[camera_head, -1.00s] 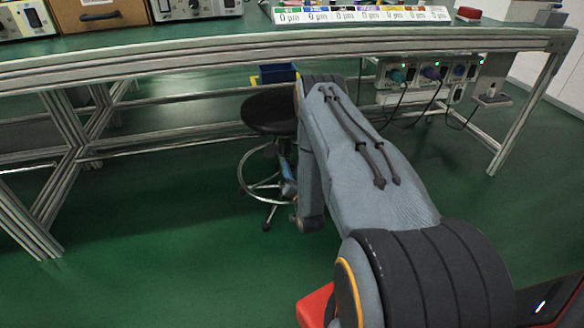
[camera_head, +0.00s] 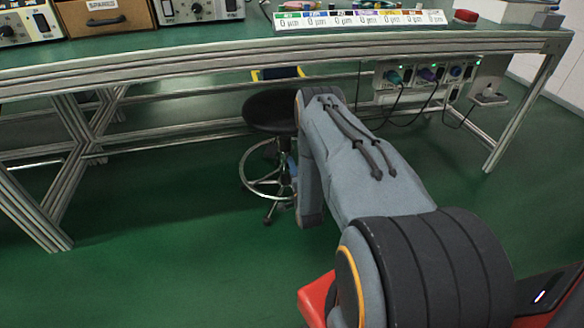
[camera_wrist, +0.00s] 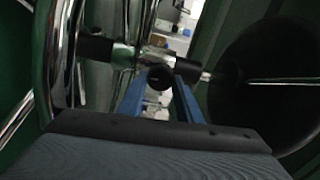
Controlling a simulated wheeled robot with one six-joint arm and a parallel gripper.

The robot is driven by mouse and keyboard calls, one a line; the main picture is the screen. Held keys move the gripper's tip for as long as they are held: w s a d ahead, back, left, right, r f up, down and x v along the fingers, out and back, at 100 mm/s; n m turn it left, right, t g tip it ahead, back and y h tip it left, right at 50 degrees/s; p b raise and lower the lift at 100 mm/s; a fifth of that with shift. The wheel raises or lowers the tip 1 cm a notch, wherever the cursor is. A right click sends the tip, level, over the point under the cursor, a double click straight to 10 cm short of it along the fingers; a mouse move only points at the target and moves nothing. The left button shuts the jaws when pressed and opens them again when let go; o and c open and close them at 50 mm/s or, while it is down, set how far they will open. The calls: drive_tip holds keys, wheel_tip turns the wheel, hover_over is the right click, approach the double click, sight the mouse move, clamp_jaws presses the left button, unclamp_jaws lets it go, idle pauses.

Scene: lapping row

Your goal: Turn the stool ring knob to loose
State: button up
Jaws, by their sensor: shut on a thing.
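The stool, with a round black seat (camera_head: 268,112) and a chrome foot ring (camera_head: 250,182), stands under the bench in the head view. In the wrist view its dark seat (camera_wrist: 268,85) is at right and the chrome ring (camera_wrist: 62,60) at left. A dark round knob (camera_wrist: 160,76) sits near the stool's chrome column, seen end-on. The blue fingers of my gripper (camera_wrist: 161,84) are on either side of the knob and shut on it. In the head view my arm hides most of the gripper. I cannot read the knob's setting.
The metal-framed bench (camera_head: 200,62) spans the view above the stool, with a rail behind it. A power unit (camera_head: 425,78) with hanging cables is mounted under the bench at right. The green floor (camera_head: 160,250) at left front is clear.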

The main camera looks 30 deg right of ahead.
drive_tip(key=shift+m, duration=0.6)
drive_tip(key=o, duration=1)
drive_tip(key=shift+o, duration=0.2)
drive_tip(key=p+v, duration=0.2)
drive_tip(key=v, duration=0.5)
drive_tip(key=shift+s+a+p, duration=0.2)
drive_tip(key=shift+s+p, duration=0.15)
drive_tip(key=shift+s, duration=0.05)
